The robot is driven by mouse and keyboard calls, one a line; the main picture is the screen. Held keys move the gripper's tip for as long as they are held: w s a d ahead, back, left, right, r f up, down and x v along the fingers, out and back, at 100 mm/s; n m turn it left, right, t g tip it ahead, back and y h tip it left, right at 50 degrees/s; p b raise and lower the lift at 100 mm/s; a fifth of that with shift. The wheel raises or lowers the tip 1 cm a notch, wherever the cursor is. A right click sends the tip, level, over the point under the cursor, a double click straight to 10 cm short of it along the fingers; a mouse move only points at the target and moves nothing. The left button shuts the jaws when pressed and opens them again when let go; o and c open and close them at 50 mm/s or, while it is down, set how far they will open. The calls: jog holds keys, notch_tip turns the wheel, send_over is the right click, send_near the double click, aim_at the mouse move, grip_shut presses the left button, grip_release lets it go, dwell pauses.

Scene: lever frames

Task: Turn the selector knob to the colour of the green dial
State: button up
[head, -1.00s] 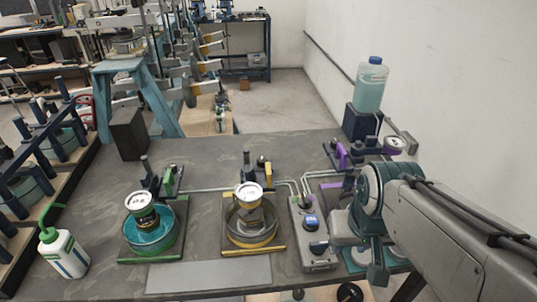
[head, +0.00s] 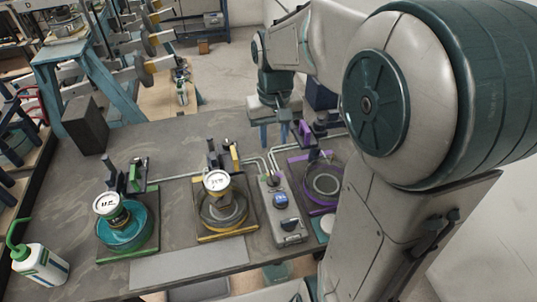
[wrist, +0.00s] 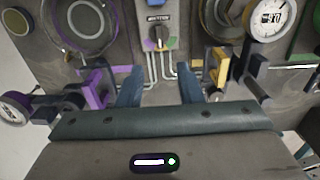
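The selector knob (wrist: 158,33) is a small dark knob on a grey box in the wrist view, with purple and yellow patches beside it; its exact pointing is too small to tell. In the head view the grey selector box (head: 292,237) stands between the yellow and purple stations. The green dial (head: 107,204) is a white-faced gauge over the green-framed teal bowl at left. My gripper (wrist: 160,72) is open and empty, its two teal fingers apart on either side of the pipes, short of the knob. It also shows beyond the box in the head view (head: 275,138).
A yellow-framed station with a white dial (head: 217,181) stands left of the box and a purple-framed bowl (head: 322,184) right of it. Upright fittings and pipes (wrist: 160,68) lie near my fingers. A green-capped bottle (head: 40,264) stands at front left.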

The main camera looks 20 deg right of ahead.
aim_at(273, 176)
notch_tip(273, 176, down, 13)
jog(key=shift+f+p, duration=0.2)
jog(key=shift+p, duration=0.15)
grip_shut()
